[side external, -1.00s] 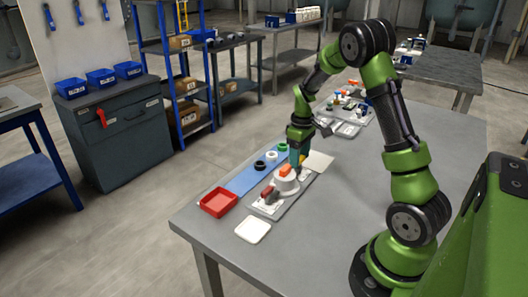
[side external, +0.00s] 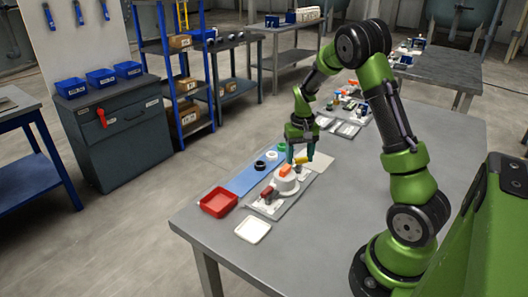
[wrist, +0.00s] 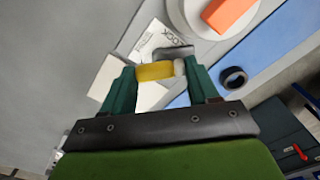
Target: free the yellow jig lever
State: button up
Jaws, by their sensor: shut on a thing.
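The yellow jig lever (wrist: 155,72) lies across between the two teal fingers of my gripper (wrist: 160,82) in the wrist view. A small pale piece sits between its right end and the right finger. A grey bent part shows just beyond the lever, beside a white printed label (wrist: 158,40). In the side view my gripper (side external: 300,158) is low over the far end of the grey jig plate (side external: 291,206), with the yellow lever (side external: 301,161) between its fingers. The fingers are shut on the lever. Whether the lever has turned is too small to tell.
A white round part (side external: 287,186) with an orange block (side external: 285,170) stands nearer on the plate, beside a red-handled clamp (side external: 267,193). A blue strip (side external: 243,182) holds black, white and green rings. A red tray (side external: 218,202) and white tray (side external: 253,230) lie in front.

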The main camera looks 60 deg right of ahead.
aim_at(300, 158)
jog(key=m, duration=0.5)
jog(key=shift+r+m, duration=0.1)
jog(key=shift+m, duration=2.2)
jog(key=o, duration=0.8)
notch_tip(300, 158, up, 17)
jog(key=shift+f, duration=0.1)
